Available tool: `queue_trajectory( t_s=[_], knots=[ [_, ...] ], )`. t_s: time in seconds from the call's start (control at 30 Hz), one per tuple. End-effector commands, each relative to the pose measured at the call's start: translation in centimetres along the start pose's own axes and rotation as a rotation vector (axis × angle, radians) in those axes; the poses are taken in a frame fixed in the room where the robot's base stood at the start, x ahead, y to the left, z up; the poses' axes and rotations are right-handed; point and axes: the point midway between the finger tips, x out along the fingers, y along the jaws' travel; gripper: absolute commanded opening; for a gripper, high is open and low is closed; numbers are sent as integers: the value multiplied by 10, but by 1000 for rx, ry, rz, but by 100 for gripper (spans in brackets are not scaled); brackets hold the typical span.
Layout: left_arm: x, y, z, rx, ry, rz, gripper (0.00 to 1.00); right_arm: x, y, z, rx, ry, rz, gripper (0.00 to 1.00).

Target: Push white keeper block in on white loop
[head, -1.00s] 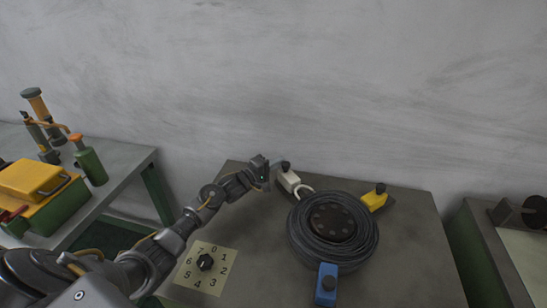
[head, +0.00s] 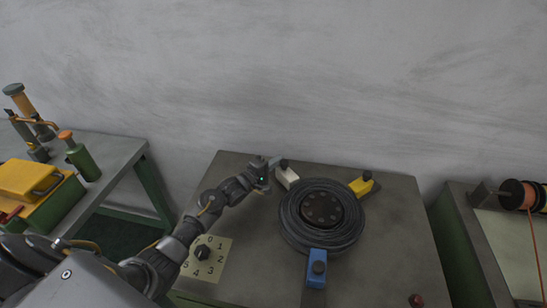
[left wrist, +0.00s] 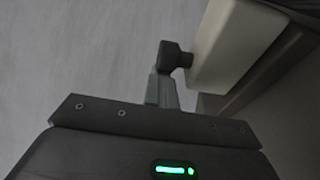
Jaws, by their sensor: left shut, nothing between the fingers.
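The white keeper block (head: 287,178) sits at the upper left edge of the dark coil (head: 292,224), close against it. A dark knob (head: 284,163) stands on the block. No white loop shows now; where it lay is covered by the block or coil edge. My left gripper (head: 272,163) is shut and empty, at the block's outer left side by the knob. In the left wrist view its shut fingers (left wrist: 162,88) point at the dark knob (left wrist: 173,56), apparently touching it, with the pale block (left wrist: 235,42) to the right. My right gripper is not in view.
A yellow block (head: 361,186) and a blue block (head: 317,264) also sit around the coil. A number dial plate (head: 216,266) lies front left. A side bench (head: 115,152) with a yellow-topped box stands left, another with spools right.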

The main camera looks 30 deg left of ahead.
Motion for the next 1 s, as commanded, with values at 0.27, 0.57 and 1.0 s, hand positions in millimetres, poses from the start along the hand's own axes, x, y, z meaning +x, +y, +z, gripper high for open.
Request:
queue_trajectory(
  t_s=[0.27,0.57,1.0],
  knots=[
    [-6,-6,6,-4,-13,-7,0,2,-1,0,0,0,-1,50],
    [-62,-7,2,-3,-5,-7,0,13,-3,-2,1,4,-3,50],
    [-108,-2,-2,-4,0,0,0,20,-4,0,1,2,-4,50]
  ],
)
